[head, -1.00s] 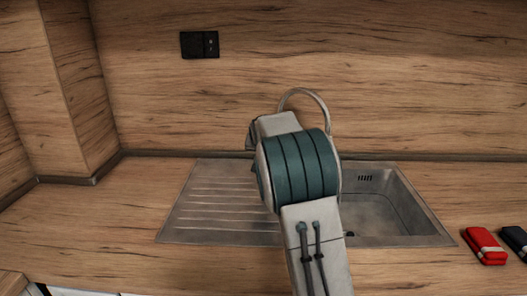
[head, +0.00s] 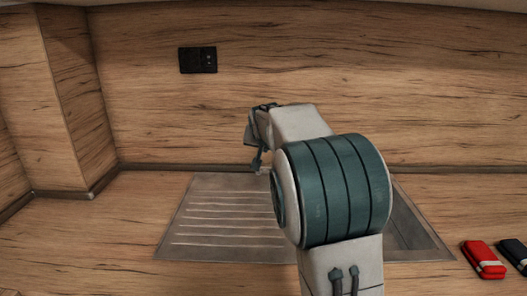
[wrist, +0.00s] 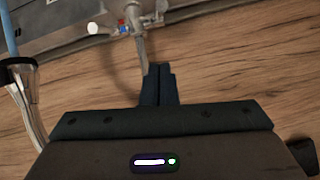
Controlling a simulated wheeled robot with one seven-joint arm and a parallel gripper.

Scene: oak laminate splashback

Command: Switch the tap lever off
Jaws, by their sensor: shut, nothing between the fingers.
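The tap shows in the wrist view. Its curved chrome spout (wrist: 25,105) is at the left, with a pale blue streak above its end that looks like running water. The tap's metal lever (wrist: 141,48) reaches from a body with red and blue marks (wrist: 122,28) toward my fingers. My gripper (wrist: 160,70) is shut and empty, its dark fingertips right at the lever's end; I cannot tell whether they touch. In the head view my gripper (head: 257,160) points down near the back of the sink, and my arm hides the tap.
The steel sink has a ribbed drainer (head: 220,215) at left and a basin (head: 415,230) at right, partly behind my arm. A red item (head: 483,259) and a dark one (head: 514,247) lie on the right counter. A black socket (head: 198,60) is on the splashback. The left counter is clear.

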